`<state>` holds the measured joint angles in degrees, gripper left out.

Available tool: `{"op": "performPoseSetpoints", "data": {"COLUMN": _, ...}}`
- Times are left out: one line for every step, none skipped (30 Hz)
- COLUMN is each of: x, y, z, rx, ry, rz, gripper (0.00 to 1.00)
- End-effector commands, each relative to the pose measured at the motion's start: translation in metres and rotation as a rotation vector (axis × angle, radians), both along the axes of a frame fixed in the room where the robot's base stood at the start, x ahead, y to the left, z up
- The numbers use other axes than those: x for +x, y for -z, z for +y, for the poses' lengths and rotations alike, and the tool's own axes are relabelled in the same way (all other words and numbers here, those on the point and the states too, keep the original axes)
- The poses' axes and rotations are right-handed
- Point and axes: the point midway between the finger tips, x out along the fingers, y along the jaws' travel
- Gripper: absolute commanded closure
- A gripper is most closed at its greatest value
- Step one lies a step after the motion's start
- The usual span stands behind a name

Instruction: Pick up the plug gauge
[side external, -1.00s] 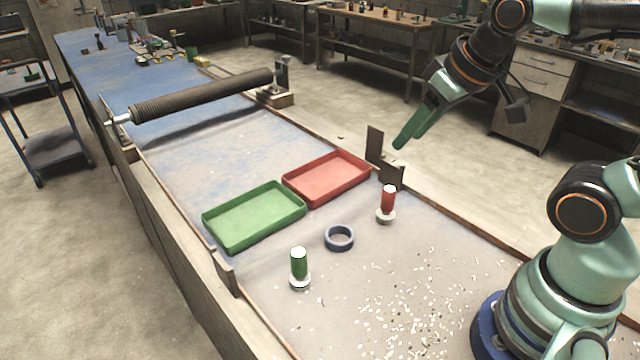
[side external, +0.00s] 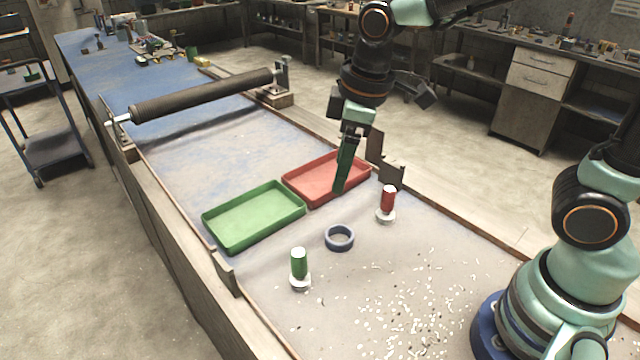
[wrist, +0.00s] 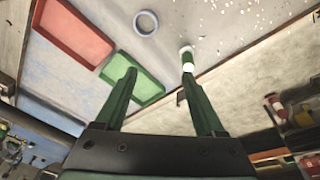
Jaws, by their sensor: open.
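A plug gauge with a green body and white top (side external: 299,263) stands upright on a round white base at the front of the bench. A similar red one (side external: 388,200) stands further back, right of the trays. In the wrist view the green gauge (wrist: 187,58) shows beyond the tip of the right finger; I do not make out the red one there. My gripper (side external: 340,190) points down and hangs over the bench, in front of the red tray in the side view. In the wrist view my gripper (wrist: 159,74) has its green fingers apart with nothing between them.
A blue ring (side external: 339,238) lies between the two gauges. Small dark upright plates (side external: 391,176) stand at the back edge. White chips (side external: 400,300) litter the bench near my base.

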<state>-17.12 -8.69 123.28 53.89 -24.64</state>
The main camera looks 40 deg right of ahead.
Motion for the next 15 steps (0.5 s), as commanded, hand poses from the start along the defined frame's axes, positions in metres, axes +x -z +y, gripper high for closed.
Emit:
{"op": "performPoseSetpoints", "data": {"x": 0.003, "y": 0.011, "z": 0.016, "rx": -0.02, "ry": -0.083, "rz": 0.036, "gripper": 0.29}}
{"op": "performPoseSetpoints", "data": {"x": 0.004, "y": 0.017, "z": 0.023, "rx": -0.031, "ry": -0.129, "rz": 0.051, "gripper": 0.29}}
{"op": "performPoseSetpoints", "data": {"x": 0.006, "y": 0.024, "z": 0.034, "rx": -0.044, "ry": -0.188, "rz": 0.072, "gripper": 0.29}}
{"op": "performPoseSetpoints", "data": {"x": 0.007, "y": 0.029, "z": 0.041, "rx": -0.052, "ry": -0.23, "rz": 0.087, "gripper": 0.29}}
{"op": "performPoseSetpoints", "data": {"x": 0.007, "y": 0.035, "z": 0.047, "rx": -0.062, "ry": -0.27, "rz": 0.1, "gripper": 0.29}}
{"op": "performPoseSetpoints", "data": {"x": 0.008, "y": 0.041, "z": 0.056, "rx": -0.071, "ry": -0.319, "rz": 0.116, "gripper": 0.29}}
{"op": "performPoseSetpoints", "data": {"x": 0.008, "y": 0.046, "z": 0.061, "rx": -0.078, "ry": -0.35, "rz": 0.127, "gripper": 0.29}}
{"op": "performPoseSetpoints", "data": {"x": 0.008, "y": 0.05, "z": 0.066, "rx": -0.084, "ry": -0.381, "rz": 0.136, "gripper": 0.29}}
{"op": "performPoseSetpoints", "data": {"x": 0.007, "y": 0.055, "z": 0.072, "rx": -0.09, "ry": -0.415, "rz": 0.147, "gripper": 0.29}}
{"op": "performPoseSetpoints", "data": {"x": 0.007, "y": 0.058, "z": 0.075, "rx": -0.094, "ry": -0.436, "rz": 0.154, "gripper": 0.29}}
{"op": "performPoseSetpoints", "data": {"x": 0.007, "y": 0.061, "z": 0.078, "rx": -0.098, "ry": -0.454, "rz": 0.161, "gripper": 0.29}}
{"op": "performPoseSetpoints", "data": {"x": 0.007, "y": 0.064, "z": 0.081, "rx": -0.101, "ry": -0.473, "rz": 0.167, "gripper": 0.29}}
{"op": "performPoseSetpoints", "data": {"x": 0.007, "y": 0.065, "z": 0.083, "rx": -0.103, "ry": -0.482, "rz": 0.169, "gripper": 0.29}}
{"op": "performPoseSetpoints", "data": {"x": 0.006, "y": 0.067, "z": 0.084, "rx": -0.105, "ry": -0.49, "rz": 0.172, "gripper": 0.29}}
{"op": "performPoseSetpoints", "data": {"x": 0.006, "y": 0.071, "z": 0.085, "rx": -0.107, "ry": -0.496, "rz": 0.175, "gripper": 0.29}}
